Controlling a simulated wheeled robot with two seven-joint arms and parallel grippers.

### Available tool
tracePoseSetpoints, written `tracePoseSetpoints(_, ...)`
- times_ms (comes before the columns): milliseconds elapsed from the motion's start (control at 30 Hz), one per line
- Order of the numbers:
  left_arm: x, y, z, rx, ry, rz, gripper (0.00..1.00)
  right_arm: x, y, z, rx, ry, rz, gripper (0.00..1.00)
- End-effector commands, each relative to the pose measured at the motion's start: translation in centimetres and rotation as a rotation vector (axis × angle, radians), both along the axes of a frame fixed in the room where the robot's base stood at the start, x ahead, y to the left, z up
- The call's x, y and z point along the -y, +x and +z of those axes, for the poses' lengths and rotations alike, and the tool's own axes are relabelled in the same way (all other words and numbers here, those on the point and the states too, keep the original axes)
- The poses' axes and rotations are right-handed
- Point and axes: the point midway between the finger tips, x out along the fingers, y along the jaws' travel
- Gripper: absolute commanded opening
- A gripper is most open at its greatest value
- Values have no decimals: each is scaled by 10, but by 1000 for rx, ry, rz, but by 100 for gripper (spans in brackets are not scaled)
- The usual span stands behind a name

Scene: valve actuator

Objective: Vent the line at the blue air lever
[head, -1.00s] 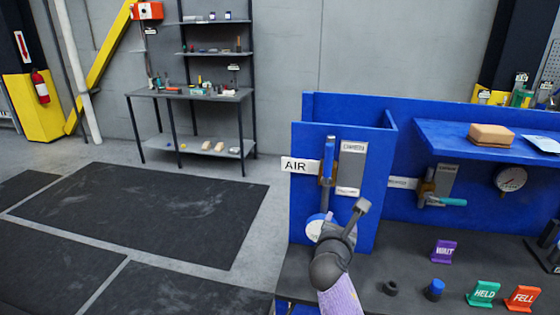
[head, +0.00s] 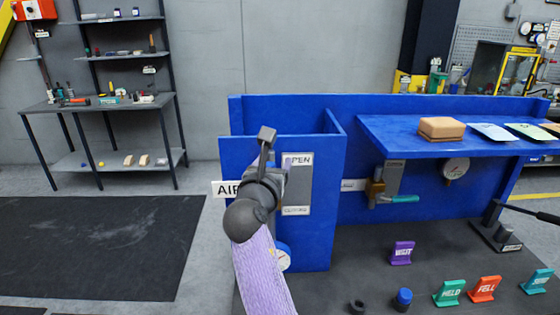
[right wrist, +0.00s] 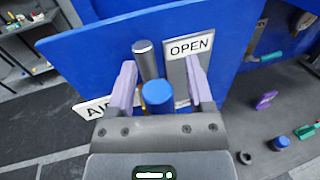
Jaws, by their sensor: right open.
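The blue air lever (right wrist: 157,94) shows end-on in the right wrist view, between the two purple fingers of my right gripper (right wrist: 160,65). The fingers are open and stand on either side of it, with gaps visible. In the head view my right gripper (head: 272,172) is in front of the lever and hides it. The white AIR label (head: 224,189) is partly covered at the left of the lever's blue panel (head: 326,190). A grey plate with an OPEN sign (head: 299,160) is right of the gripper. My left gripper is out of view.
A second valve with a teal handle (head: 402,198) and a gauge (head: 455,168) are farther right. A blue shelf (head: 390,132) carries a tan block (head: 441,128). Purple WAIT (head: 402,253), green HELD (head: 448,293) and red FELL (head: 484,289) markers stand on the dark bench.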

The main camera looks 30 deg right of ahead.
Motion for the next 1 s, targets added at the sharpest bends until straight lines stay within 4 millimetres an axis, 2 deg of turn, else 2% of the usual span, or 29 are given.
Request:
tracePoseSetpoints(267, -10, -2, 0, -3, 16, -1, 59, -1, 0, 1, 0, 0, 0, 67)
tracePoseSetpoints(500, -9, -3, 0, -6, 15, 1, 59, -1, 0, 1, 0, 0, 0, 16)
tracePoseSetpoints(567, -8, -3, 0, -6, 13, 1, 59, -1, 0, 1, 0, 0, 0, 3)
tracePoseSetpoints(600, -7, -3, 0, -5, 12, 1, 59, -1, 0, 1, 0, 0, 0, 0)
tracePoseSetpoints(1000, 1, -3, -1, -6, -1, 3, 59, -1, 0, 0, 0, 0, 0, 0)
